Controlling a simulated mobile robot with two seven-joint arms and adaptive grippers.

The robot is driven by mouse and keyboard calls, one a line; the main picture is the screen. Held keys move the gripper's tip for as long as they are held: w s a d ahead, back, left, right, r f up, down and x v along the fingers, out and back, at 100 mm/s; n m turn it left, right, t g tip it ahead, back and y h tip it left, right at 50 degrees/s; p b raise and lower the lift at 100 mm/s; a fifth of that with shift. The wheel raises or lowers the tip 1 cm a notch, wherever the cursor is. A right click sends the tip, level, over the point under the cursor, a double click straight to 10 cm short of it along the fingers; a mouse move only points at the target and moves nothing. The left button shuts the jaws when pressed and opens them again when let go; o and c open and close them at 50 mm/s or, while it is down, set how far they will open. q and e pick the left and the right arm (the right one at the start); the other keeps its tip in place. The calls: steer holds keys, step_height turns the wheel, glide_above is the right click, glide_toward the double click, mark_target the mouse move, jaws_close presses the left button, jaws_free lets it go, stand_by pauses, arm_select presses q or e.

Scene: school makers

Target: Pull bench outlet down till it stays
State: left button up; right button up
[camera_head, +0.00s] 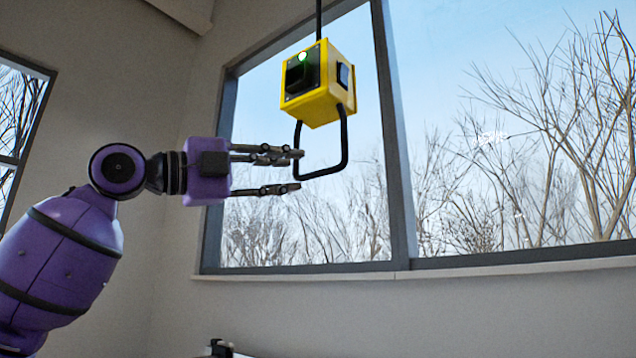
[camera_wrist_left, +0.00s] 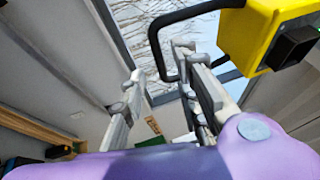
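The bench outlet (camera_head: 318,100) is a yellow box with a dark socket, a small green light and a black handle loop (camera_head: 347,140) below it. It hangs from a black cord (camera_head: 319,20) in front of the window. My left gripper (camera_head: 297,170) is open, its fingers reaching from the left to the loop's lower left corner. In the left wrist view the handle (camera_wrist_left: 157,50) shows between the two fingertips (camera_wrist_left: 161,62), with the yellow box (camera_wrist_left: 250,35) at upper right. Contact with the handle cannot be told. My right gripper is not in view.
A large window (camera_head: 397,150) with a dark frame and a sill (camera_head: 500,264) stands behind the outlet. The air around and below the loop looks clear. A small dark object (camera_head: 220,348) shows at the bottom edge, too cut off to identify.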

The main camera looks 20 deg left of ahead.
mark_target(316, 174)
arm_select(q)
steer(key=p+x, duration=0.1)
steer(key=x, duration=0.5)
steer(key=shift+d+r, duration=0.15)
steer(key=shift+d, duration=0.05)
steer(key=shift+w+d, duration=0.25)
steer(key=shift+w, duration=0.25)
steer(key=shift+c, duration=0.2)
jaws_close()
